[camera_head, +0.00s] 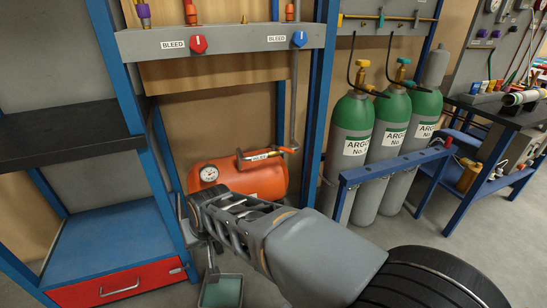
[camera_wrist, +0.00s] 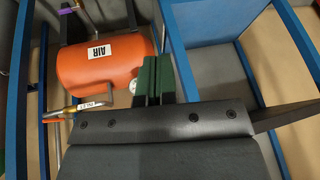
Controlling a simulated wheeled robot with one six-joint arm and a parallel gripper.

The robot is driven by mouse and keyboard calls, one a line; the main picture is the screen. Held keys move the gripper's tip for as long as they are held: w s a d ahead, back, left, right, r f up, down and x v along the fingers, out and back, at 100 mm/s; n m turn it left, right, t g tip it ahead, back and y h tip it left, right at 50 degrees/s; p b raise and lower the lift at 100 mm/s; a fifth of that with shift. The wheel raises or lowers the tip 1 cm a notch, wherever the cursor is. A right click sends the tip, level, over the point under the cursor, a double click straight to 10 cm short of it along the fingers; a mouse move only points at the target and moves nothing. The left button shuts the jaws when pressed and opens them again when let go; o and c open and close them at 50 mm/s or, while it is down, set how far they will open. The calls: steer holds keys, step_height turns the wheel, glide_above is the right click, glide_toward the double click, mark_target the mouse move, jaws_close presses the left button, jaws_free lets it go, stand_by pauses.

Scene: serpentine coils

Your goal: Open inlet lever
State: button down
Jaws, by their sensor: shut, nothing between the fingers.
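An orange air tank (camera_head: 262,182) with a round gauge (camera_head: 209,173) stands low between the blue posts. The inlet lever (camera_head: 288,150) is an orange handle beside a small white tag on the pipe at the tank's top. In the wrist view, the tank (camera_wrist: 105,75) shows its AIR label, and the tagged pipe (camera_wrist: 92,104) and orange lever (camera_wrist: 53,120) lie left of my gripper. My gripper (camera_wrist: 152,62) has dark green fingers, shut together and empty. They overlap the tank's right end near the gauge, apart from the lever. In the head view my arm hides part of the tank.
Blue posts (camera_head: 125,85) frame the tank. A grey panel (camera_head: 225,40) with red and blue bleed knobs is above. Argon cylinders (camera_head: 347,145) stand right behind a blue rail (camera_head: 390,168). A bin (camera_head: 221,291) sits on the floor, right of the red drawer (camera_head: 120,286).

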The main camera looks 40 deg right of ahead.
steer(key=w+d+m+t+h+b, duration=0.15)
steer(key=w+d+m+t, duration=0.35)
steer(key=w, duration=0.6)
steer(key=m+g+h+b, duration=0.5)
steer(key=m+h, duration=1.1)
steer(key=m, duration=0.9)
glide_toward(285, 151)
steer(key=shift+h, duration=0.25)
steer(key=b+x, duration=0.1)
steer(key=x, duration=0.2)
steer(key=b+x, duration=0.1)
steer(key=x, duration=0.1)
steer(key=shift+d+f, duration=0.25)
steer(key=shift+d, duration=0.2)
steer(key=shift+b+x, duration=0.4)
steer(key=shift+x, duration=0.45)
steer(key=shift+w+r, duration=0.1)
